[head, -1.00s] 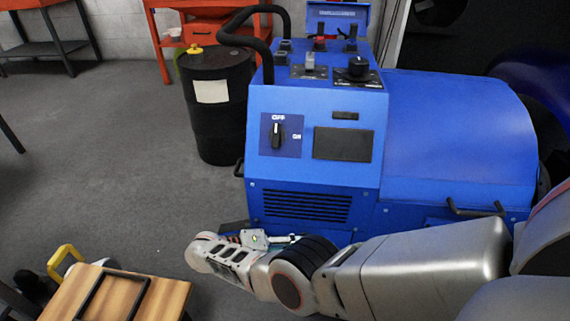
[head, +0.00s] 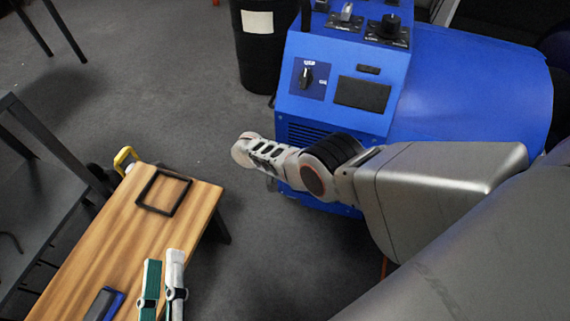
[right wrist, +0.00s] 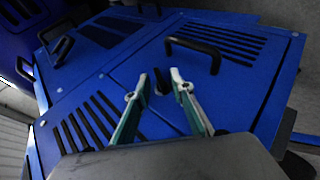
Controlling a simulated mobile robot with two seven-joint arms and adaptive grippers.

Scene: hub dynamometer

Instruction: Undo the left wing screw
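The blue machine (head: 345,70) stands at the back, with its lower front partly hidden by my right arm. In the right wrist view my right gripper (right wrist: 155,88) is open, its green fingers with pale tips pointing at a blue panel (right wrist: 120,80) of the machine. A small dark upright piece (right wrist: 161,82) shows between the fingertips; it may be a wing screw, and I cannot tell whether the fingers touch it. My left gripper (head: 164,260) is open and empty, beside the wooden bench's right edge.
A wooden bench (head: 110,230) carries a black frame (head: 163,193) and a dark blue item (head: 104,304). A grey shelf (head: 40,190) stands at the left. A black drum (head: 262,55) is behind the machine's left side. A black handle (right wrist: 195,50) juts from the panel. Floor between is clear.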

